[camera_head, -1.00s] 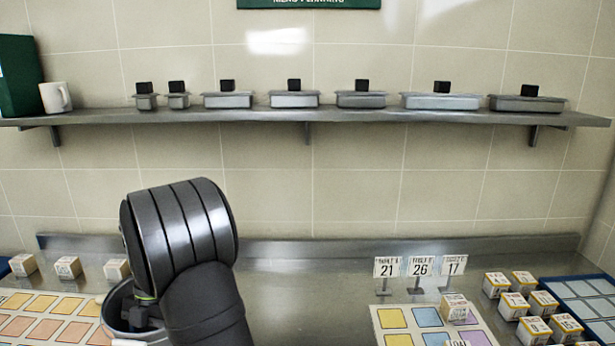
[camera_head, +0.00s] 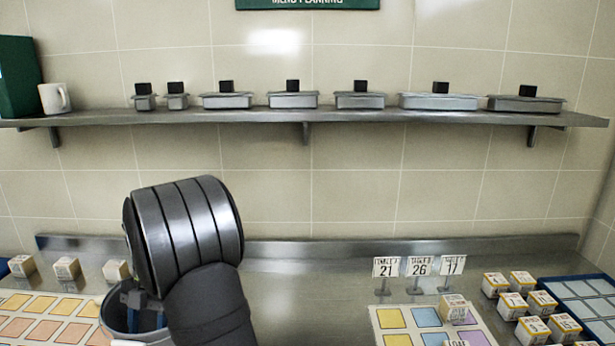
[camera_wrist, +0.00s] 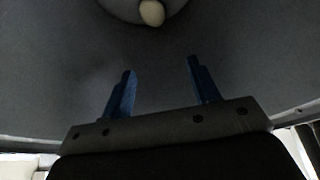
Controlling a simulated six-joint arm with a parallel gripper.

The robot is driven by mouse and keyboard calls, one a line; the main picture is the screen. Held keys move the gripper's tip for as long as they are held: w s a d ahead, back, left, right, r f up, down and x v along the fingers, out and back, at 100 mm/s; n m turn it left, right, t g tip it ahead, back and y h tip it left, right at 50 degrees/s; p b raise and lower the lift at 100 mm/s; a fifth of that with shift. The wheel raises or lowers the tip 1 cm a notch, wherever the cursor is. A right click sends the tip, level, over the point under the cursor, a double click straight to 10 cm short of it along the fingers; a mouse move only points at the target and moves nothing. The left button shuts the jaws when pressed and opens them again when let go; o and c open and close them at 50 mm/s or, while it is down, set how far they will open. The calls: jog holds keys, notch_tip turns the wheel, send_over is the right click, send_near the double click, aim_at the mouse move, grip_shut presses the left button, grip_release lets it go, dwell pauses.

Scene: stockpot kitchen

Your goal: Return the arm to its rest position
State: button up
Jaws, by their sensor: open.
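My arm stands at the lower left of the head view, its thick dark joint in front of the wall. A grey round pot (camera_head: 114,318) shows beside and partly behind it. My gripper (camera_wrist: 160,68) shows in the wrist view with two blue fingers spread apart and nothing between them. Beyond the fingers is a dark grey curved surface, which looks like the inside of the pot. A small pale rounded thing (camera_wrist: 152,13) shows at the top, apart from the fingers. The fingertips are hidden in the head view.
A wall shelf (camera_head: 400,116) holds lidded metal pans and a white mug (camera_head: 54,98). Small labelled boxes (camera_head: 66,268) and a coloured grid mat (camera_head: 45,325) lie left. Number cards (camera_head: 420,267), another mat (camera_head: 393,335), more boxes (camera_head: 513,305) and a blue tray (camera_head: 585,300) are right. The counter's middle is clear.

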jog(key=a+v, duration=0.1)
jog(key=v, duration=0.8)
jog(key=x, duration=0.8)
jog(key=d+x, duration=0.1)
jog(key=x, duration=0.3)
jog(key=shift+f, duration=0.3)
notch_tip(320, 180, up, 18)
jog(key=w+d+f+m+t+y, duration=0.3)
jog(key=w+d+m, duration=0.9)
jog(key=m, duration=0.1)
jog(key=w+d+f+m+t, duration=0.2)
jog(key=w+d+f+m, duration=0.2)
jog(key=d, duration=0.5)
jog(key=w+d+f+m+t+h, duration=0.1)
jog(key=w+d+f+m+t, duration=0.2)
jog(key=d+f+m, duration=0.5)
jog(key=shift+w+d+f+m, duration=0.35)
jog(key=shift+d+m, duration=0.2)
jog(key=shift+m, duration=0.35)
jog(key=shift+o, duration=0.5)
